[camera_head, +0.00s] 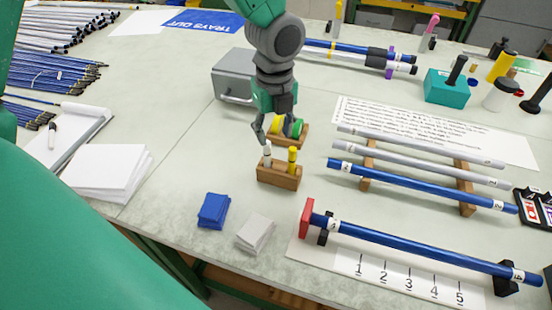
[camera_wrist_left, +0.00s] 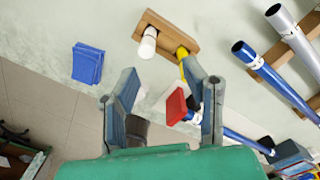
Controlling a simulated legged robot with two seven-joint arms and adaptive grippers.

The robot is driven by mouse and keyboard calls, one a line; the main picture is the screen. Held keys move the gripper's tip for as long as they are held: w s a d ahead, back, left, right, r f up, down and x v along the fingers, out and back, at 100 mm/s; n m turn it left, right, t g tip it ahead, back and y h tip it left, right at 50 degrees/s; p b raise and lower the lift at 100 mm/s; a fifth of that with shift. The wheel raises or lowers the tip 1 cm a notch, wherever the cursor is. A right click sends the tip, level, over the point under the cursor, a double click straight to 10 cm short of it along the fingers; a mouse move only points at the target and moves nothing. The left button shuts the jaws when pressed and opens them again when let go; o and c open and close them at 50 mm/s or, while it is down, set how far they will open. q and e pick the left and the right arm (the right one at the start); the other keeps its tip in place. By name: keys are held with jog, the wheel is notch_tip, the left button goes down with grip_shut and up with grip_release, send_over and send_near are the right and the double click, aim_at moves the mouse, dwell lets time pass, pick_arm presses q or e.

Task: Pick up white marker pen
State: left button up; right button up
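The white marker pen (camera_head: 267,155) stands upright in a small wooden block (camera_head: 279,177), beside a yellow marker (camera_head: 292,158). In the left wrist view the white marker (camera_wrist_left: 148,42) shows end-on in the block (camera_wrist_left: 160,29), beyond the fingertips. The yellow marker (camera_wrist_left: 182,56) is partly hidden by a finger there. My left gripper (camera_head: 274,127) is above and just behind the block, near the white marker's top. In the left wrist view its fingers (camera_wrist_left: 163,75) are apart with nothing between them. My right gripper is not in view.
A wooden holder with yellow and green rolls (camera_head: 297,129) stands close behind the block. Blue cards (camera_head: 213,210) and grey cards (camera_head: 255,232) lie in front. A rack with grey and blue rods (camera_head: 420,186) is at right. Table space left of the block is clear.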

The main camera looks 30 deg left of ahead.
aim_at(265, 157)
pick_arm(q)
jog(key=a+f, duration=0.1)
jog(key=f, duration=0.1)
jog(key=a+f, duration=0.1)
jog(key=f, duration=0.1)
jog(key=a+f, duration=0.1)
jog(key=f, duration=0.2)
jog(key=shift+s+a+b, duration=0.2)
jog(key=shift+a+b, duration=0.1)
jog(key=d+f, duration=0.1)
jog(key=d, duration=0.2)
jog(key=shift+w+f, duration=0.1)
jog(key=shift+f, duration=0.25)
jog(key=shift+d+r, duration=0.1)
jog(key=shift+a, duration=0.2)
jog(key=c, duration=0.5)
jog(key=shift+a, duration=0.4)
grip_shut()
jog(key=shift+a+f, duration=0.3)
jog(key=shift+a, duration=0.3)
jog(key=shift+d, duration=0.1)
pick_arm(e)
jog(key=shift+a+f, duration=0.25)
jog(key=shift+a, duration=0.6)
